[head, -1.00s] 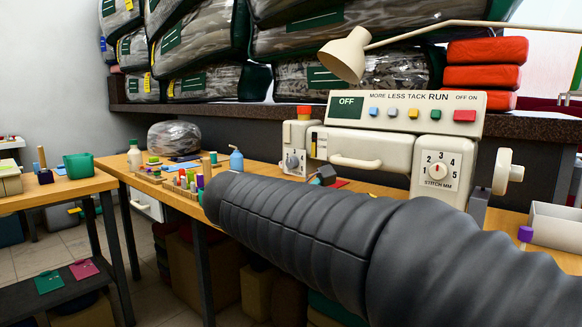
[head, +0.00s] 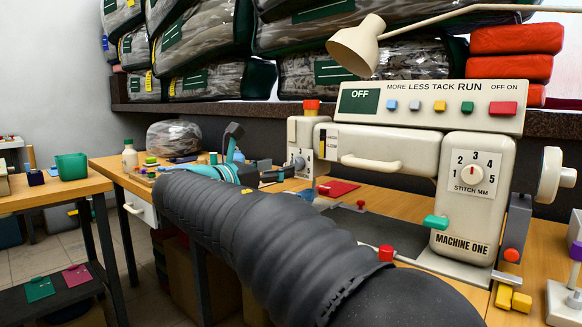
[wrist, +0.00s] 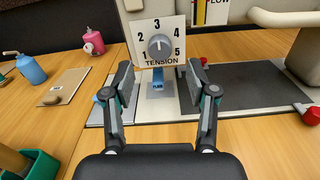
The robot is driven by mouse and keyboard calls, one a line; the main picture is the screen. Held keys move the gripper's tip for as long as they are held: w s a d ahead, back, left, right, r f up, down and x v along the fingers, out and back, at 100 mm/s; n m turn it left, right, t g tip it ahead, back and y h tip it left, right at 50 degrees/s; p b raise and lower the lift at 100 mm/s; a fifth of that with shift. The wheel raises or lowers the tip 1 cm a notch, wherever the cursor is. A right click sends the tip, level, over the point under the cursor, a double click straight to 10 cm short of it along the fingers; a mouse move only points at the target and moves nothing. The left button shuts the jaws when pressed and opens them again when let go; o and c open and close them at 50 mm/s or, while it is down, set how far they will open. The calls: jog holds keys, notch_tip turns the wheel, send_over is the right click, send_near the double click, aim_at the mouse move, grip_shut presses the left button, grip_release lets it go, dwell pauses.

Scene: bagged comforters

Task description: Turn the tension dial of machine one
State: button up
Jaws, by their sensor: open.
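Machine one (head: 465,215) is a cream sewing machine on a wooden table, named on its right column in the head view. Its tension dial (wrist: 160,46) is a grey round knob on a white plate marked 1 to 5, upright at the top middle of the wrist view. In the head view the dial (head: 299,163) shows small at the machine's left end. My gripper (wrist: 160,82) is open and empty. Its fingers are spread to either side below the dial plate, apart from the knob.
A separate stitch dial (head: 472,174) sits on the right column. A blue tab (wrist: 158,79) stands below the tension plate. A blue bottle (wrist: 31,69) and pink bottle (wrist: 93,42) stand left. A green box (wrist: 30,165) is at lower left. A lamp (head: 358,45) hangs above.

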aim_at(294, 164)
jog(key=x, duration=0.5)
jog(key=shift+w+d, duration=0.25)
jog(key=shift+w, duration=0.05)
grip_shut()
